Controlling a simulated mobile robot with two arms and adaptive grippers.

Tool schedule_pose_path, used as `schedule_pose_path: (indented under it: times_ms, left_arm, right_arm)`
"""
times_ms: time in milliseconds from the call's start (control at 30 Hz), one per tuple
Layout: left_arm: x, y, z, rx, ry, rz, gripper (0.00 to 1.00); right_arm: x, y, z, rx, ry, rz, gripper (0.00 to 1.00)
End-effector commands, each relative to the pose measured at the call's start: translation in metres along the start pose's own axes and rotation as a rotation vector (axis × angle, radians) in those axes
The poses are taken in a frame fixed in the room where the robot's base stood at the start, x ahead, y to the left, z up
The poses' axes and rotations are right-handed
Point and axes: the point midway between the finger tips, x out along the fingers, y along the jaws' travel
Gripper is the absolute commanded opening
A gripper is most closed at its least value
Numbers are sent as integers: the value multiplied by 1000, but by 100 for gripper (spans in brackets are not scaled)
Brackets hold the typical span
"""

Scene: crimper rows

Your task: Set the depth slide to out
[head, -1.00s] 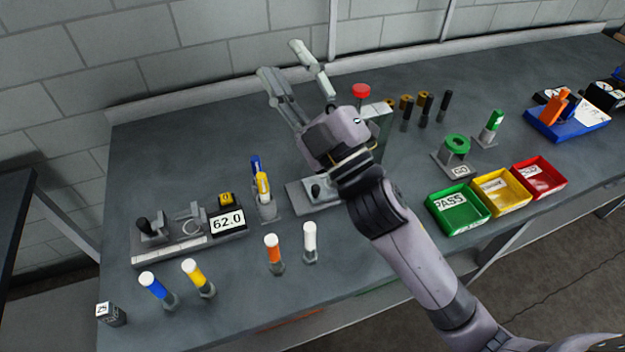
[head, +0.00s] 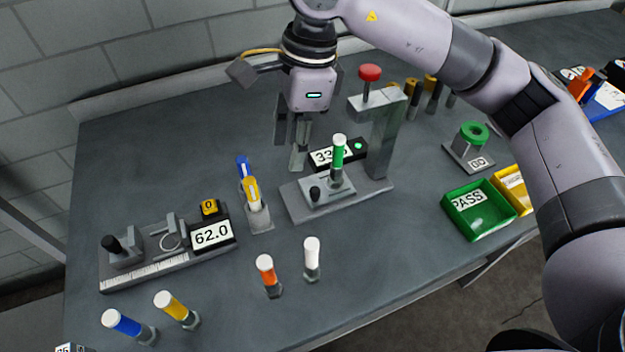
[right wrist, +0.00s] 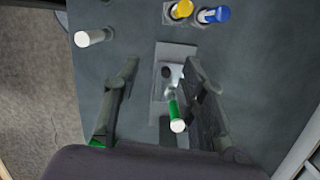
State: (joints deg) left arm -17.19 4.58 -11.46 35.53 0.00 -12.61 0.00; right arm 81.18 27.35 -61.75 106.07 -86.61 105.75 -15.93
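The press (head: 380,140) has a red button on top and a grey base. On the base sits a small slide plate (head: 330,190) with a black knob (head: 315,193), which I take as the depth slide. A green, white-topped piece (head: 338,155) stands upright on the plate. My right gripper (head: 290,155) points down, open and empty, above and behind the left part of the base. In the right wrist view, the knob (right wrist: 166,72) and green piece (right wrist: 175,112) appear between the spread fingers. Contact cannot be told. My left gripper is not in view.
A gauge fixture (head: 150,268) with a ruler, black knob and 62.0 display stands at left. A holder (head: 258,215) with blue and yellow pieces is beside the press base. Several capped pieces stand in front. A green PASS tray (head: 480,215) is at right.

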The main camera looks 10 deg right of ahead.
Motion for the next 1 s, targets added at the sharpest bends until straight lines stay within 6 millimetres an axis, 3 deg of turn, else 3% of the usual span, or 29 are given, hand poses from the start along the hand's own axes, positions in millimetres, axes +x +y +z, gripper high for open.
schedule_pose_path:
  times_ms: [33, 133, 367, 1000]
  left_arm:
    - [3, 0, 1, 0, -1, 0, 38]
    - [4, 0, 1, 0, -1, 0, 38]
    - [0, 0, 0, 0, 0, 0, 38]
    - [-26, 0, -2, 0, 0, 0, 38]
  right_arm:
    - [-6, -6, -14, 10, 65, -28, 38]
    - [-15, -13, -33, 27, 151, -58, 38]
    - [-4, -16, -44, 36, 187, -63, 38]
    - [124, -23, -66, 35, 182, -61, 38]
